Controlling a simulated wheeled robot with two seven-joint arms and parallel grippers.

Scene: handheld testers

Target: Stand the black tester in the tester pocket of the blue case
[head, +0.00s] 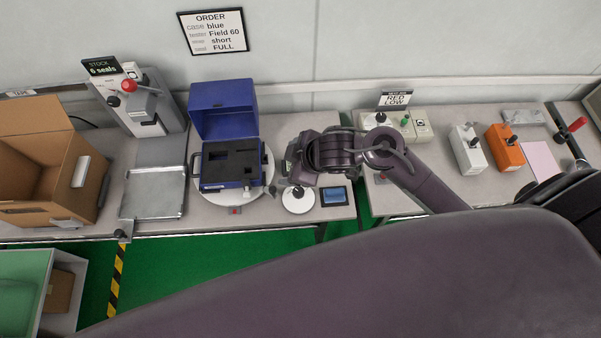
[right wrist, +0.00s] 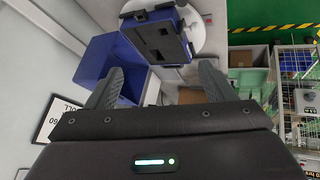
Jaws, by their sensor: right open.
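The blue case (head: 224,187) stands open on a white round plate, its lid (head: 222,108) raised at the back. Its black foam insert (head: 214,163) has several cut-outs; I cannot tell which is the tester pocket. The case also shows in the right wrist view (right wrist: 185,22), at the top. My right gripper (head: 279,178) is just right of the case in the head view. Its fingers are apart in the right wrist view (right wrist: 158,84), with nothing held between them. I cannot make out a separate black tester in either view. My left gripper is not in view.
A small white round stand (head: 298,204) and a dark screen (head: 334,196) are close to my right gripper. Left are a metal tray (head: 153,194), a lever press (head: 143,112) and a cardboard box (head: 50,165). A white tester (head: 467,150) and an orange tester (head: 505,150) stand far right.

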